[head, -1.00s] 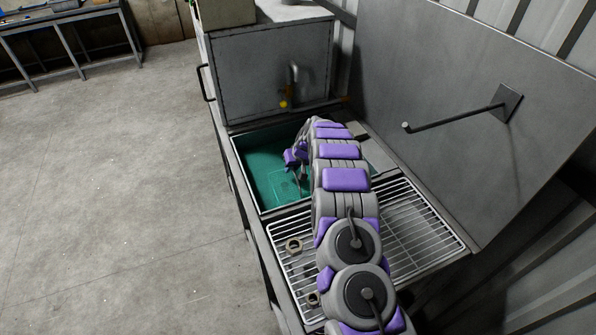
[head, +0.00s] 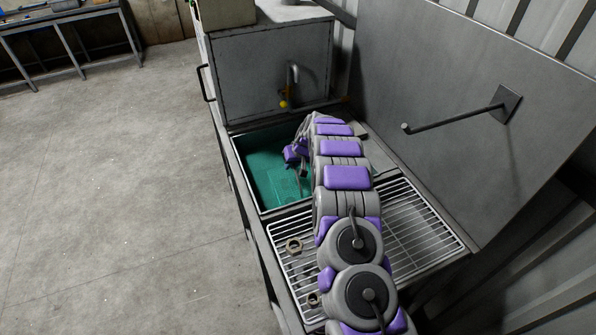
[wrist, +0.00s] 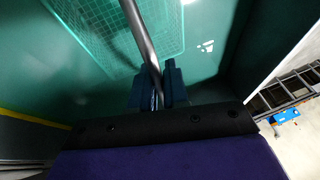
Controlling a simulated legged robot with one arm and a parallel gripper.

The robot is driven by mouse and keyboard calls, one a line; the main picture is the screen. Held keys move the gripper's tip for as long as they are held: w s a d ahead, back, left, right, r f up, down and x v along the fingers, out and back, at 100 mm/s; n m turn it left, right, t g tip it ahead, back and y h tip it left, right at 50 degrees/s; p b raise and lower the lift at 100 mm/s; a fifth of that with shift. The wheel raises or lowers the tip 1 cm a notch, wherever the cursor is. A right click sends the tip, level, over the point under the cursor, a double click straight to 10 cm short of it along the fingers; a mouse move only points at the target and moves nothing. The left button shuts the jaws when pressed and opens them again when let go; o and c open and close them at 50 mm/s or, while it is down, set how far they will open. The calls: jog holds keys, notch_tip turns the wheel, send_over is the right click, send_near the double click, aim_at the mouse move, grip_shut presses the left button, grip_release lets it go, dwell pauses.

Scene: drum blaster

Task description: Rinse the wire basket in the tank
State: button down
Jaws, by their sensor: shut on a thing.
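The tank (head: 250,183) holds green liquid and stands beyond the wire rack. The wire basket (wrist: 125,25) shows in the wrist view as a pale mesh in the green liquid. In the head view it is only a faint outline under my gripper. Its dark rod handle (wrist: 138,35) rises between my fingers. My gripper (wrist: 158,88) is shut on this handle, above the basket. In the head view my gripper (head: 302,170) is over the tank, partly hidden by my arm, which also covers the tank's right part.
The wire rack (head: 415,225) in front of the tank carries two metal rings, one of them a hex nut (head: 294,245). A tap (head: 290,85) is on the grey box behind the tank. A rod hook (head: 455,117) sticks out from the right panel. The floor at left is clear.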

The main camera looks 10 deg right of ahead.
dwell(0.4)
jog(key=shift+f+b, duration=0.5)
jog(key=shift+f, duration=0.3)
jog(key=shift+r, duration=0.1)
dwell(0.4)
jog(key=shift+r, duration=0.8)
jog(key=shift+r+p, duration=0.1)
jog(key=shift+p, duration=0.2)
